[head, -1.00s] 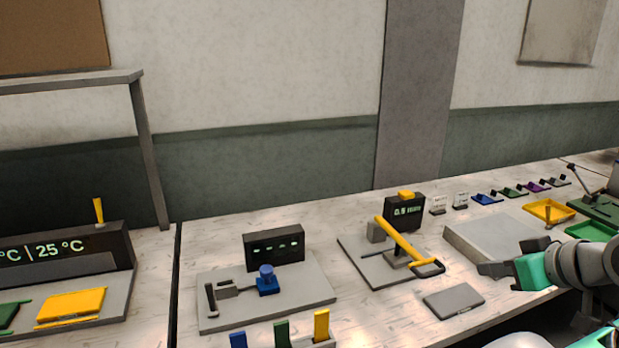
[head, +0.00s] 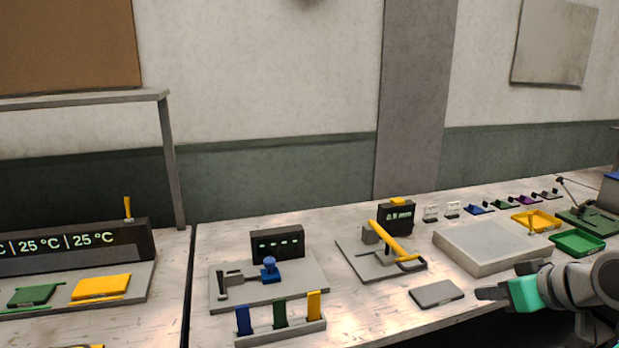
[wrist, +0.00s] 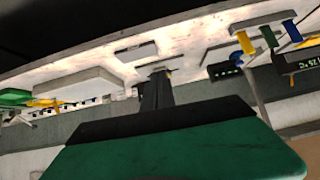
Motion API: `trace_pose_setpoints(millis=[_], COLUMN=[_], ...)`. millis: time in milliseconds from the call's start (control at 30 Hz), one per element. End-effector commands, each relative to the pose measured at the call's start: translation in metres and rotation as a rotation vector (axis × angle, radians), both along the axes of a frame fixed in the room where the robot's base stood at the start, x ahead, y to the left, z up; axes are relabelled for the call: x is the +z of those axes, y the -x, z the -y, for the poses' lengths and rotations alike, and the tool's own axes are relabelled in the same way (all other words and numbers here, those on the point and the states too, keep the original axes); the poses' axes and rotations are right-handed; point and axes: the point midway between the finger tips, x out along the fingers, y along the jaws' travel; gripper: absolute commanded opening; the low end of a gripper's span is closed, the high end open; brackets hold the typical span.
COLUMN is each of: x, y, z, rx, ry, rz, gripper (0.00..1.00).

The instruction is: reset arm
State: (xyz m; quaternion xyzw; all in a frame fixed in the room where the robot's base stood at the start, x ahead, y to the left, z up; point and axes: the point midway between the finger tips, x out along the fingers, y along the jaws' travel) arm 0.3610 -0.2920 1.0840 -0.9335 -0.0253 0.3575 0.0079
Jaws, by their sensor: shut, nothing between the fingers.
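My gripper (head: 490,294) is at the lower right of the head view, at the end of my grey and teal arm. Its fingers are together with nothing between them, and it points left. It is by the front edge of the bench, just right of a flat grey plate (head: 437,293) and apart from it. In the wrist view my gripper (wrist: 155,75) reaches up from its green body, and the scene appears upside down.
A grey slab (head: 480,262) lies behind my gripper. A yellow-handled press (head: 390,240), a blue-knobbed fixture (head: 269,268) and a holder (head: 280,336) with coloured upright pieces stand left. A yellow tray (head: 537,226) and green tray (head: 580,252) stand right.

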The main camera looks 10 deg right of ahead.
Motion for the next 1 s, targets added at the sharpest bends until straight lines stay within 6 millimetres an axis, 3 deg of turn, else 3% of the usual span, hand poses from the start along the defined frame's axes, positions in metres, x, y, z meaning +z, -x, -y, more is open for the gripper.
trace_pose_setpoints(millis=[367, 467, 567, 667, 800, 1000], x=[-0.020, -0.031, -0.046, -0.065, -0.093, -0.116], y=[-0.057, -0.069, -0.075, -0.066, -0.033, 0.009], z=[-0.073, -0.107, -0.154, -0.207, -0.263, -0.291], rx=[0.016, 0.020, 0.025, 0.027, 0.016, -0.012], ry=[-0.056, -0.069, -0.079, -0.070, -0.026, 0.039], rz=[-0.115, -0.171, -0.248, -0.342, -0.465, -0.552], gripper=[0.00, 0.00, 0.00, 0.00, 0.00, 0.00])
